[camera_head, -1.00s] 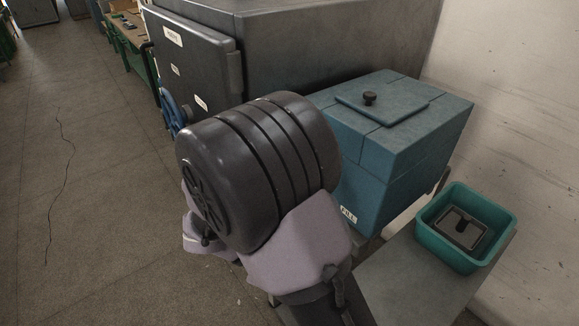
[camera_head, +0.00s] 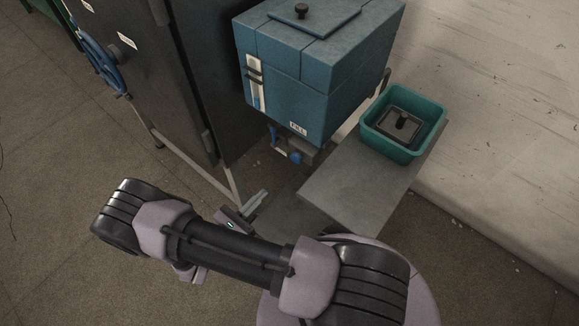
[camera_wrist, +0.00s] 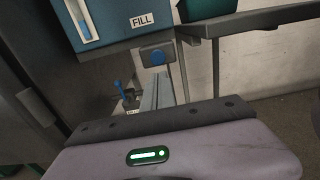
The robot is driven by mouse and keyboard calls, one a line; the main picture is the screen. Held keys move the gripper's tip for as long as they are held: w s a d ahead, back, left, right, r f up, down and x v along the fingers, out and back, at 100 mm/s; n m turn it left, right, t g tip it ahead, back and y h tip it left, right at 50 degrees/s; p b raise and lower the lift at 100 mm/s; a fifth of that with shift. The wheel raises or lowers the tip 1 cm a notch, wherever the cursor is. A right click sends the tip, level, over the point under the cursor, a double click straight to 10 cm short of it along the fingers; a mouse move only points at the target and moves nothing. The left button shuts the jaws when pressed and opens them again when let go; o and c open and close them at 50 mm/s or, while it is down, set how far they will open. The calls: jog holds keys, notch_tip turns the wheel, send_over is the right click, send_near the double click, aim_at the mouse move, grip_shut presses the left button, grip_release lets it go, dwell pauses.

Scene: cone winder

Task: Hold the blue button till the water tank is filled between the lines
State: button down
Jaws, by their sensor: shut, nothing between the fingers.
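The blue-green water tank (camera_head: 310,95) stands right of a dark cabinet. Its white level gauge (camera_head: 254,75) has two dark marks in its upper part, and a short blue column shows at the bottom, below both marks. A FILL label (camera_head: 298,128) is at the tank's lower edge. The round blue button (camera_head: 295,157) sits on a grey box under the label; it also shows in the wrist view (camera_wrist: 157,57). My gripper (camera_head: 262,194) is shut and empty, below and left of the button in the head view, apart from it. Its fingers (camera_wrist: 157,90) point toward the button in the wrist view.
A blue lever (camera_wrist: 119,86) is left of the button. A grey shelf (camera_head: 345,195) is to the right, with a teal bin (camera_head: 365,140) holding a dark-handled object. The cabinet (camera_head: 195,80) with a blue handwheel (camera_head: 100,65) stands left. Open floor lies at the left front.

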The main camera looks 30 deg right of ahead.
aim_at(296, 161)
jog(key=b+x, duration=0.2)
jog(key=x, duration=1.1)
jog(key=shift+d, duration=0.1)
jog(key=shift+d, duration=0.1)
